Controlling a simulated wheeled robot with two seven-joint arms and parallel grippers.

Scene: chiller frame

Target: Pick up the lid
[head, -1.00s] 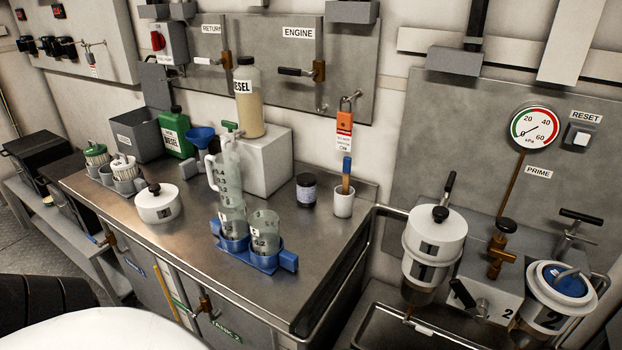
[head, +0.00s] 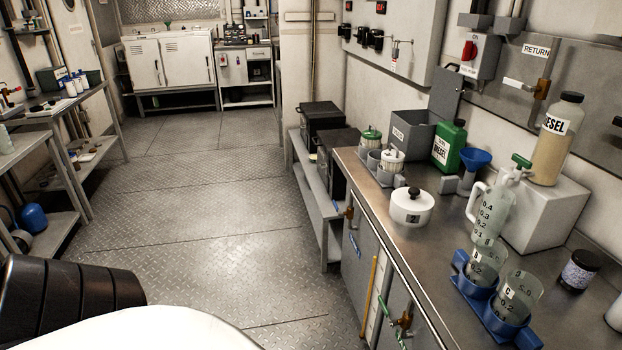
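A white round lid (head: 412,206) with a dark knob on top and a "2" on its side sits on the metal counter (head: 440,245), near its front edge. Neither of my grippers shows in the head view, so I cannot see their state. A dark ribbed part and a white rounded surface of mine fill the lower left corner.
Right of the lid stand a clear jug (head: 490,212) and a blue holder (head: 488,309) with beakers. Behind it are a green diesel can (head: 448,146), a blue funnel (head: 474,160) and filters (head: 392,160). The floor (head: 200,220) to the left is open.

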